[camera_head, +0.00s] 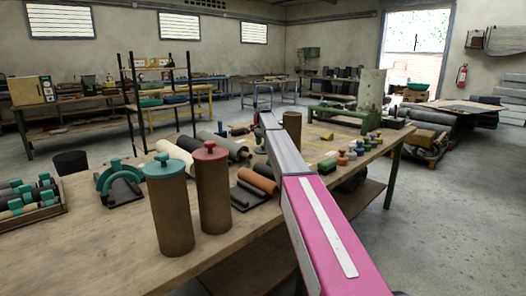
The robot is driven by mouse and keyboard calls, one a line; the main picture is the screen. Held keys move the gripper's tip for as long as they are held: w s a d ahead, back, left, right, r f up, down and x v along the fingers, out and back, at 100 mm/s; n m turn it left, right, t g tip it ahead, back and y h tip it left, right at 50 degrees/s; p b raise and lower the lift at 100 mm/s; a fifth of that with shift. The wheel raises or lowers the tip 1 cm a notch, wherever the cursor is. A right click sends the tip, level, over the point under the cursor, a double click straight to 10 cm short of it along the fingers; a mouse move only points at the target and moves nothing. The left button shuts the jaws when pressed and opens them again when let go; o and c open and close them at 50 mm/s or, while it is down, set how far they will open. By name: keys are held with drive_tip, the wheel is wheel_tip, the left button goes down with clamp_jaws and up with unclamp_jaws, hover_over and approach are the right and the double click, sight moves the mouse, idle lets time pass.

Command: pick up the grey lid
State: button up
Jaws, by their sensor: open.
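A small grey piece with a knob-like top (221,129) sits on the workbench behind the rolls, left of my arm. It may be the grey lid, but it is too small to be sure. Two tall brown cylinders stand nearer on the bench, one with a teal lid (165,165) and one with a red lid (210,151). A shorter brown cylinder (292,130) stands just right of my arm's far part, with no lid that I can make out. My pink and grey arm reaches over the bench from the lower right. I cannot make out my gripper's fingers at its far end.
The wooden workbench (95,245) holds sheet rolls (175,157), an orange roll (257,181), a teal curved holder (120,180) and a tray of teal-knobbed rollers (30,226). Small coloured knobbed pieces (351,154) stand right of my arm.

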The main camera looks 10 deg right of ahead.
drive_tip(key=shift+f, duration=0.75)
drive_tip(key=c, duration=1)
